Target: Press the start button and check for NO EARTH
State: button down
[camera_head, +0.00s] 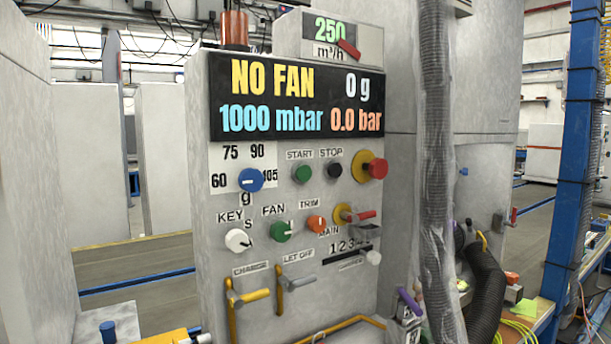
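A grey control panel (222,190) stands in the middle of the head view. Its green start button (303,174) sits under the label START, left of the black stop button (335,170). The black display (296,96) reads NO FAN in yellow, 0 g in white, 1000 mbar in blue and 0.0 bar in orange. The words NO EARTH do not show on it. My gripper is not in view.
A red emergency knob (377,168) on a yellow base sits right of the stop button. Blue, white, green and orange knobs and yellow levers (248,296) stick out of the panel. A wrapped hose (437,160) hangs at its right. A blue post (577,130) stands farther right.

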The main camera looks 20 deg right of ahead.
aim_at(304, 173)
jog(key=i+l+z, duration=0.1)
jog(key=l+z, duration=0.2)
jog(key=i+l+z, duration=0.1)
jog(key=l+z, duration=0.2)
jog(key=i+l+z, duration=0.25)
jog(key=k+l, duration=0.1)
